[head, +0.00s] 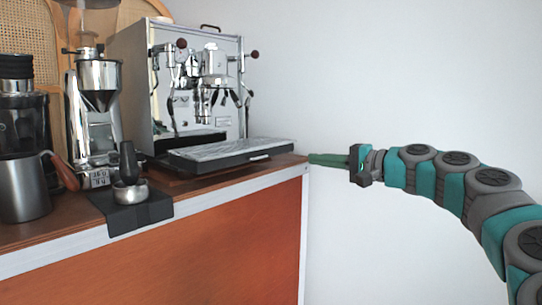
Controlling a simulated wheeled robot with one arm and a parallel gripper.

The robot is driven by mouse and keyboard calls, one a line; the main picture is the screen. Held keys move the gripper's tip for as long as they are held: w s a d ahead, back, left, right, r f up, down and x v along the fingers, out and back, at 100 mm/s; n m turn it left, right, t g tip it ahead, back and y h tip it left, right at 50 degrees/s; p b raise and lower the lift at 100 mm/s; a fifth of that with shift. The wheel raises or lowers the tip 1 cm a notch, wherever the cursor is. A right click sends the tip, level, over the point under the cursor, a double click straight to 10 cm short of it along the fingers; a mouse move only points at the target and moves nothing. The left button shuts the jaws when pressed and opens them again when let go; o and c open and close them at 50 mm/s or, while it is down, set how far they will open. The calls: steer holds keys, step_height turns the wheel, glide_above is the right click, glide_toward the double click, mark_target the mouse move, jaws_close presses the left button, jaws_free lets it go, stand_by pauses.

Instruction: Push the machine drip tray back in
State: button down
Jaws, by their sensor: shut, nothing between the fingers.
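The machine drip tray (225,151) is a flat black tray with a metal grate on top. It sticks out from the front of the chrome espresso machine (200,85), above the wooden counter. A small light mark shows on its front face. My gripper (312,158) is shut and empty. It points left, at about the height of the counter top, at the counter's right end. In the picture a gap separates its fingertips from the tray's front right corner. The inner end of the tray is hidden in the machine.
A portafilter (130,178) rests on a black mat (135,218) at the counter's front edge. A grinder (98,100), a steel pitcher (22,188) and a dark grinder-like device (15,85) stand left. The counter (205,182) ends near my gripper. Free room lies right of it.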

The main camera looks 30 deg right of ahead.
mark_target(280, 150)
steer(key=shift+m+t+h, duration=0.4)
steer(key=shift+m+t, duration=0.2)
steer(key=shift+m, duration=0.1)
steer(key=w, duration=0.4)
steer(key=w+p, duration=0.1)
steer(key=w, duration=0.3)
steer(key=w+a, duration=0.1)
steer(key=w, duration=0.3)
steer(key=shift+w+f+p, duration=0.15)
steer(key=shift+w+p, duration=0.15)
steer(key=p+x, duration=0.2)
steer(key=x, duration=0.7)
steer(key=shift+s+a, duration=0.1)
steer(key=shift+w, duration=0.2)
steer(key=shift+r, duration=0.2)
steer(key=shift+s, duration=0.1)
